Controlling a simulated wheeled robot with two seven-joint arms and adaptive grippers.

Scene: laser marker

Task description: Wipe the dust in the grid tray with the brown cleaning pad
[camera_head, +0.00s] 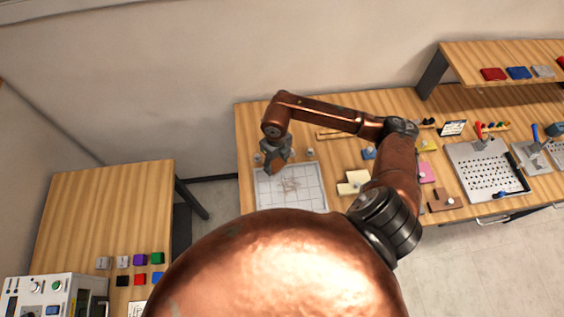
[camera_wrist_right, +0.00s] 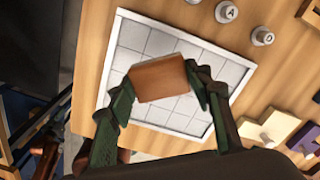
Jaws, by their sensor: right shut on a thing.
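The white grid tray (camera_head: 310,198) lies flat on the wooden table, left of its middle. A patch of brownish dust (camera_head: 290,186) shows near the tray's centre in the head view. My right gripper (camera_head: 276,160) is over the tray's back left part. It is shut on the brown cleaning pad (camera_head: 277,168). In the right wrist view the pad (camera_wrist_right: 160,79) sits between the two green fingers, over the tray (camera_wrist_right: 130,38). The dust does not show clearly there, and I cannot tell whether the pad touches the tray. My left gripper is in neither view.
Small round weights, two lettered (camera_wrist_right: 262,36), stand behind the tray. A perforated plate (camera_head: 490,166) lies farther right. A side table (camera_head: 100,200) at left holds colored blocks. My copper arm hides much of the front.

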